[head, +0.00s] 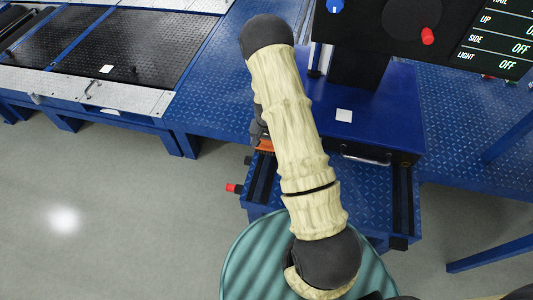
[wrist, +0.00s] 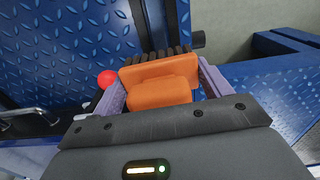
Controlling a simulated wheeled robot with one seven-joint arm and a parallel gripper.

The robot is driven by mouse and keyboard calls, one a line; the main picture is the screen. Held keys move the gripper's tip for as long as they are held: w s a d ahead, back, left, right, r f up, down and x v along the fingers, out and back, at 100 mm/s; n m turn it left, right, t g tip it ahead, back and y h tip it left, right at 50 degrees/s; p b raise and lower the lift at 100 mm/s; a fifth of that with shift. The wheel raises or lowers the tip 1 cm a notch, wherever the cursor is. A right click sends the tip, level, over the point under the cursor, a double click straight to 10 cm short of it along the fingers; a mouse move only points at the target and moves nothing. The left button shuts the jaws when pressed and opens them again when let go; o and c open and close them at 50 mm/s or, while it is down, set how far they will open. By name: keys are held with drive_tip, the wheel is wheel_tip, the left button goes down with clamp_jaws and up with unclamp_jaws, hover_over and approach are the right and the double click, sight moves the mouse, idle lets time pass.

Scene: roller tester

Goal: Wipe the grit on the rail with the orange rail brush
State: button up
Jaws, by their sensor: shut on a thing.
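The orange rail brush (wrist: 163,92) is between the two fingers of my gripper (wrist: 161,76) in the wrist view. The fingers are shut on its orange block, and its dark bristles (wrist: 155,55) point away from my gripper. In the head view a sliver of the orange brush (head: 266,145) shows beside my arm, above the left side of the blue stand; my gripper is mostly hidden there. A dark rail (head: 262,180) runs along that left side. I cannot make out grit on it. Whether the bristles touch the rail I cannot tell.
A red knob (head: 232,188) sticks out at the stand's left; it also shows in the wrist view (wrist: 107,79). A blue cabinet with a handle (head: 366,158) and a black control panel (head: 405,25) stand behind. A second dark rail (head: 402,200) lies right. Open floor (head: 120,220) is left.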

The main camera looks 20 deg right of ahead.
drive_tip(key=shift+w+f, duration=0.1)
drive_tip(key=shift+f, duration=0.5)
